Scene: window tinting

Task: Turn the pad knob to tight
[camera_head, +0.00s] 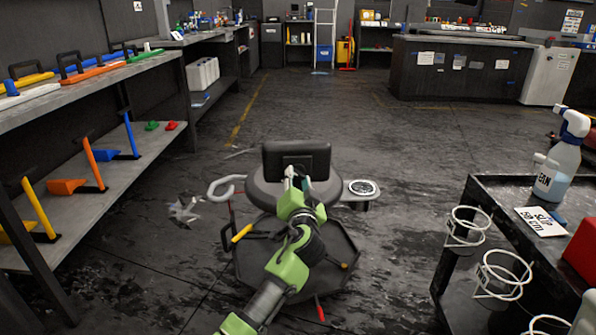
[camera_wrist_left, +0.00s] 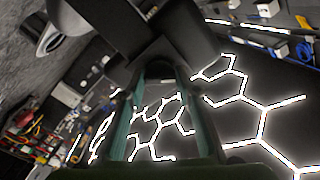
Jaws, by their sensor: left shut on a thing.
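A rolling stool with a round dark seat (camera_head: 262,190) stands mid-floor, with an upright black pad (camera_head: 297,158) above it. My left gripper (camera_head: 296,176) reaches in from below, its fingertips against the near side of the pad. The pad knob is hidden by my fingers in the head view. In the left wrist view, my left gripper's greenish fingers (camera_wrist_left: 160,82) are shut on a small dark part under a large black block, which looks like the pad mount. I cannot read whether the knob is loose or tight. My right gripper is not in view.
A black cart (camera_head: 480,250) with a spray bottle (camera_head: 560,160) stands at right. Shelves with tools (camera_head: 75,180) line the left. Floor behind the stool is free.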

